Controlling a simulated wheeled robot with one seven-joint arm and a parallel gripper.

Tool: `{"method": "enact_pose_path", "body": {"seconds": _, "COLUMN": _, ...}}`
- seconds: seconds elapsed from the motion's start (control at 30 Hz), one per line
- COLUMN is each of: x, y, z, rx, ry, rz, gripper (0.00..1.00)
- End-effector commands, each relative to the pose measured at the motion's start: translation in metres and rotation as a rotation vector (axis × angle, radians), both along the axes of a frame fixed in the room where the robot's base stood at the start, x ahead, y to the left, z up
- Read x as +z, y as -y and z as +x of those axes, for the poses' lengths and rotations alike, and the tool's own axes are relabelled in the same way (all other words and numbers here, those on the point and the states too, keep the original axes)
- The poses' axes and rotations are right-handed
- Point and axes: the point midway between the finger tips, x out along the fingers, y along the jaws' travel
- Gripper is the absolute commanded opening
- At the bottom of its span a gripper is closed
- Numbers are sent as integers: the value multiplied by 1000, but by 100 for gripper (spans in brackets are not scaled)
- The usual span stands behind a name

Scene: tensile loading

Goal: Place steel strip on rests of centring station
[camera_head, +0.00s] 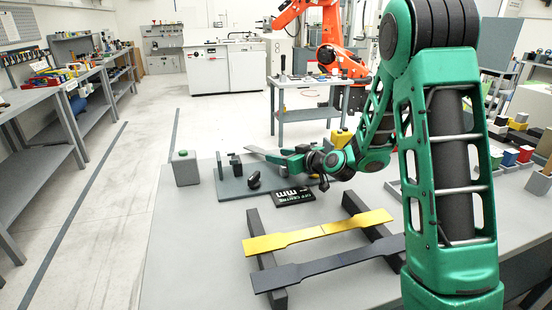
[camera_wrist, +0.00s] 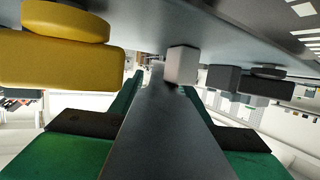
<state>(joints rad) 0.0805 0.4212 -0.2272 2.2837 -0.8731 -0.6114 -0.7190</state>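My gripper (camera_head: 292,160) is shut on a grey steel strip (camera_head: 262,154) in the head view. The strip juts left, above the station. In the wrist view the strip (camera_wrist: 163,115) runs lengthwise between the green fingers with dark pads of my gripper (camera_wrist: 160,125). The centring station is a grey plate (camera_head: 232,189) with small dark uprights (camera_head: 236,166) and a black round part (camera_head: 253,181). A black display (camera_head: 293,197) reading "OFF CENTRE mm" lies in front. The strip appears apart from the uprights; my arm hides part of the station, and the exact gap is unclear.
A yellow strip (camera_head: 315,232) and a dark strip (camera_head: 325,264) lie across two dark bars (camera_head: 266,259) in front. A grey box with a green button (camera_head: 184,168) stands left. A yellow block (camera_wrist: 60,62) shows in the wrist view. The table's left front (camera_head: 195,255) is clear.

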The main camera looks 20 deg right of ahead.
Motion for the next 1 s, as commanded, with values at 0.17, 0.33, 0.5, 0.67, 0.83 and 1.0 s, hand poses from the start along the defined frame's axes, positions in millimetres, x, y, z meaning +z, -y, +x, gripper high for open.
{"method": "enact_pose_path", "body": {"seconds": 0.17, "x": 3, "y": 0, "z": 0, "rx": 0, "ry": -1, "rz": -1, "gripper": 42}}
{"method": "enact_pose_path", "body": {"seconds": 0.33, "x": 15, "y": 6, "z": -10, "rx": -4, "ry": -2, "rz": -1, "gripper": 42}}
{"method": "enact_pose_path", "body": {"seconds": 0.5, "x": 26, "y": 19, "z": -41, "rx": -4, "ry": 0, "rz": 0, "gripper": 42}}
{"method": "enact_pose_path", "body": {"seconds": 0.67, "x": 36, "y": 30, "z": -69, "rx": -4, "ry": 0, "rz": 1, "gripper": 42}}
{"method": "enact_pose_path", "body": {"seconds": 0.83, "x": 43, "y": 40, "z": -92, "rx": -4, "ry": 0, "rz": 0, "gripper": 42}}
{"method": "enact_pose_path", "body": {"seconds": 1.0, "x": 47, "y": 43, "z": -104, "rx": -1, "ry": 0, "rz": 1, "gripper": 42}}
